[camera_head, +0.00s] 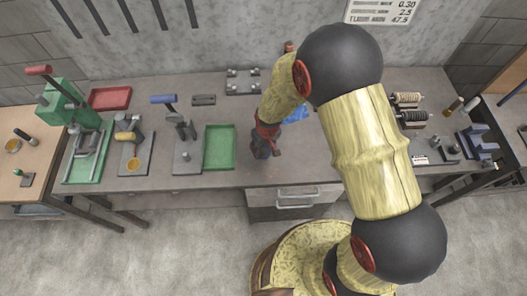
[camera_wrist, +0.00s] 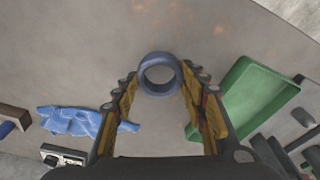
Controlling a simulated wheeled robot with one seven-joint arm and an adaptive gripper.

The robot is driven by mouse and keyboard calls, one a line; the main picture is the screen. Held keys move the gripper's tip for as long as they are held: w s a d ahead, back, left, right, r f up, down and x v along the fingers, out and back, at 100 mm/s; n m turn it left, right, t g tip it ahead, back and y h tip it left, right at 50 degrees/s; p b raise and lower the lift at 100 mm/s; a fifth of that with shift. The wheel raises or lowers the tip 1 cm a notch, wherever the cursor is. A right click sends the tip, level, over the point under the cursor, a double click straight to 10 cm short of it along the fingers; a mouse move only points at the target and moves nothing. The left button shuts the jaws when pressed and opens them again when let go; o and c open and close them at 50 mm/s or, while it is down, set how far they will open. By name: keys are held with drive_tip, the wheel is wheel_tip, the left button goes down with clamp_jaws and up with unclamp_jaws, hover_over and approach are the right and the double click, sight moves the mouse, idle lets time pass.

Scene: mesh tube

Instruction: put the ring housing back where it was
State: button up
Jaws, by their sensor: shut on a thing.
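The ring housing (camera_wrist: 146,86) is a blue-grey ring with an open round middle. In the wrist view it sits between the two fingertips of my gripper (camera_wrist: 160,76), which is shut on it. In the head view my gripper (camera_head: 264,148) is over the front part of the bench, just right of the green tray (camera_head: 219,147). I cannot make out the ring housing clearly there, and cannot tell whether it touches the bench top.
The green tray also shows right of my gripper in the wrist view (camera_wrist: 240,98). A crumpled blue cloth (camera_wrist: 80,121) lies to the left. Hand presses, a red tray (camera_head: 110,98) and a grey plate fixture (camera_head: 243,82) stand on the bench (camera_head: 225,181). Spools (camera_head: 412,117) lie right of my arm.

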drive_tip(key=shift+f, duration=1.5)
drive_tip(key=shift+f, duration=0.2)
drive_tip(key=o, duration=1.6)
drive_tip(key=shift+c, duration=0.2)
drive_tip(key=shift+r, duration=0.15)
